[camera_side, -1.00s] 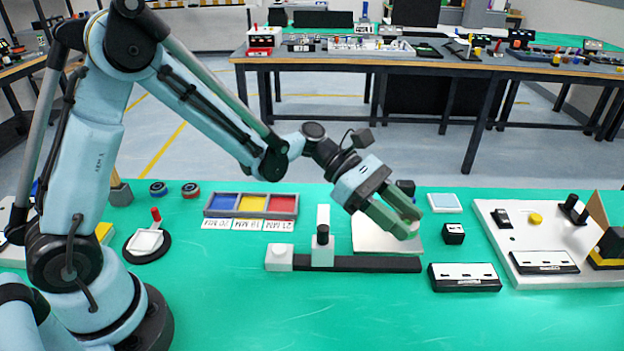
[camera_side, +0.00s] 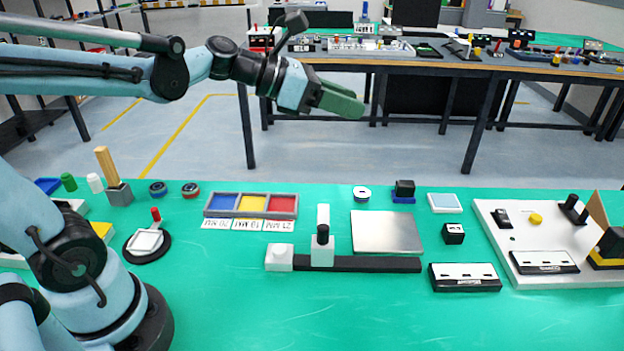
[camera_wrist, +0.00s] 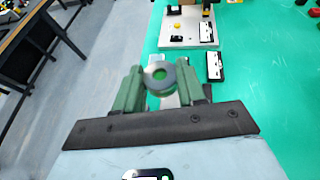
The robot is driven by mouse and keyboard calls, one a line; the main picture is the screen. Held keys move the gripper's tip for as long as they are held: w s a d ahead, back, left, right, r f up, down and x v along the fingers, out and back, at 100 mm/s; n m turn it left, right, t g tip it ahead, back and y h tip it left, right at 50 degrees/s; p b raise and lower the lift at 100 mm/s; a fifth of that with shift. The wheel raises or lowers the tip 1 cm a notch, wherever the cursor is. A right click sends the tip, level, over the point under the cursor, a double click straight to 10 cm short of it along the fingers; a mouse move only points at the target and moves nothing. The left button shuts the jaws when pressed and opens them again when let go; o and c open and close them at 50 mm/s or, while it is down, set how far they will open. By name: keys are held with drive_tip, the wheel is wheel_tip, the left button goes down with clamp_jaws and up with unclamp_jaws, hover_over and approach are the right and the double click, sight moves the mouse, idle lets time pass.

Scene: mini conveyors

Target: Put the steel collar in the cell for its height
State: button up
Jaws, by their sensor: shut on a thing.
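My gripper (camera_side: 345,101) is raised high above the far edge of the green bench, pointing right and slightly down. In the wrist view my gripper (camera_wrist: 158,85) is shut on the steel collar (camera_wrist: 155,72), a grey ring with a dark hole held between the green fingers. The collar cannot be made out in the side view. A grey tray (camera_side: 251,215) on the bench has a blue cell (camera_side: 222,202), a yellow cell (camera_side: 252,203) and a red cell (camera_side: 283,204). White millimetre labels lie in front, too small to read surely.
A bare steel plate (camera_side: 387,232) lies behind the rail. A white board with fixtures (camera_side: 515,235) is at the right.

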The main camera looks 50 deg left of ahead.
drive_tip(key=s+a+r+n+t+y, duration=0.2)
drive_tip(key=s+a+r+n+y, duration=0.1)
drive_tip(key=a+r, duration=0.15)
drive_tip(key=w+d+f+m+h, duration=0.1)
drive_tip(key=w+d+f+m+g, duration=0.1)
drive_tip(key=d+f, duration=0.1)
drive_tip(key=w+d+f+g+h, duration=0.1)
drive_tip(key=shift+d+f+m+h, duration=0.15)
drive_tip(key=shift+m+h, duration=0.15)
drive_tip(key=shift+m, duration=0.1)
drive_tip(key=s+d+f+m+g+h, duration=0.1)
drive_tip(key=d+f+m+g+h, duration=0.5)
drive_tip(key=d+f, duration=0.8)
drive_tip(key=m+g, duration=0.3)
drive_tip(key=shift+d+f+m, duration=0.3)
drive_tip(key=shift+f, duration=0.1)
drive_tip(key=shift+w, duration=0.1)
hover_over(379, 227)
wheel_tip(379, 227, down, 7)
drive_tip(key=shift+r, duration=0.1)
drive_tip(key=shift+f, duration=1.9)
drive_tip(key=shift+f, duration=0.1)
